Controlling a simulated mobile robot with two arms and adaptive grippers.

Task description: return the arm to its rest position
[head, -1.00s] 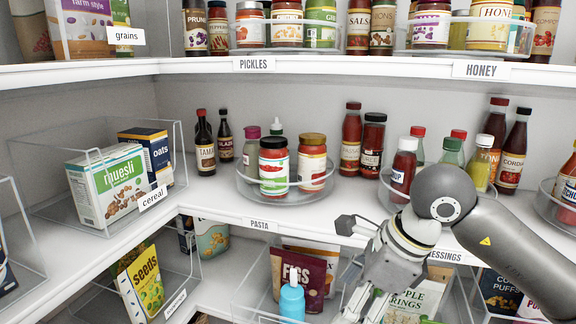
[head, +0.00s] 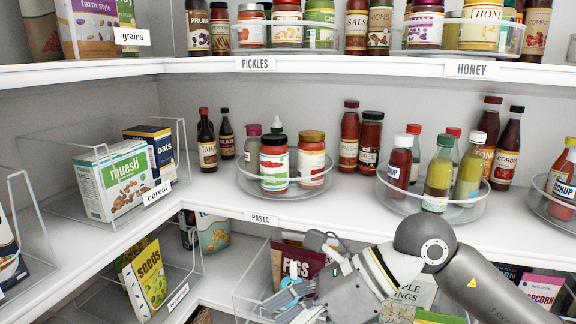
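My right arm comes in from the lower right. Its gripper (head: 298,268) is in front of the lower shelf, below the pasta label, and its fingers look spread. I see nothing held between them. A dark red FIGS bag (head: 290,257) is behind the gripper. My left arm and gripper are not in view.
Above the arm, the dressings turntable (head: 408,203) holds several bottles near the shelf edge. The sauce turntable (head: 250,184) is left of it. A clear bin (head: 240,298) surrounds the lower goods. Cereal boxes (head: 115,180) stand at left. The shelf between has bare room.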

